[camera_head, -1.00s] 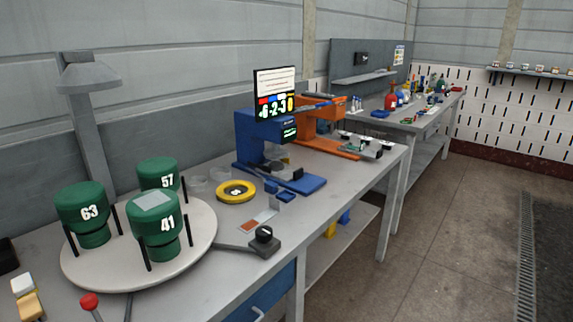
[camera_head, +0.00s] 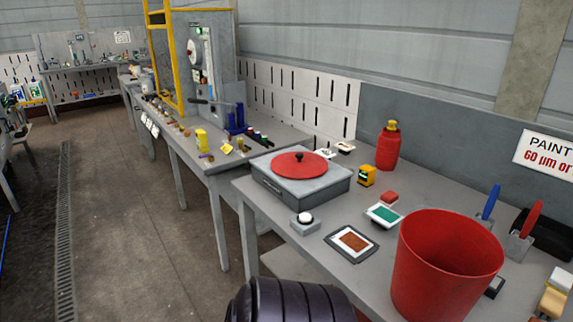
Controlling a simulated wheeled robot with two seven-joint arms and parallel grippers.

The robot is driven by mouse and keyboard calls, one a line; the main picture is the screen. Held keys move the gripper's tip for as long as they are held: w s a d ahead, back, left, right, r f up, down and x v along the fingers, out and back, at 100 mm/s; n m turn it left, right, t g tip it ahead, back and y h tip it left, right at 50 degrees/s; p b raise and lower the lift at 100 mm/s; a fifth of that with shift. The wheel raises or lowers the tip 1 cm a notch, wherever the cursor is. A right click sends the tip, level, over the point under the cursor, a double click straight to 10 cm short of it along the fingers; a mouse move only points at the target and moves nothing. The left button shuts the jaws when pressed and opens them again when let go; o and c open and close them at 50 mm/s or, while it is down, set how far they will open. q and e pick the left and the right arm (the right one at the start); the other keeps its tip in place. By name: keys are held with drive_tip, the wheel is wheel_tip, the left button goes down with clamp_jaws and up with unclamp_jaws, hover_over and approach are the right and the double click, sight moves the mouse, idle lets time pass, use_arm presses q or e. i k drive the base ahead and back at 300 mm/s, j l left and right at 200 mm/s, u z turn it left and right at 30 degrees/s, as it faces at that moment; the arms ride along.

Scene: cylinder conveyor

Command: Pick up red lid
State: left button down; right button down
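The red lid (camera_head: 300,164) is a flat round disc with a small black knob on top. It lies on top of a low grey box (camera_head: 284,194) on the grey table right of centre. A large red bucket (camera_head: 445,265) stands open at the front right of the same table, apart from the lid. Neither of my grippers shows in the head view.
Between box and bucket lie a white button (camera_head: 305,220), a framed brown card (camera_head: 351,242) and a green-faced pad (camera_head: 383,215). A yellow device (camera_head: 367,175) and a red bottle (camera_head: 388,146) stand behind. A dark ribbed object (camera_head: 290,302) is at the bottom edge. Floor at left is clear.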

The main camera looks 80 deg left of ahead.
sight(295, 165)
drive_tip(key=u, duration=2.65)
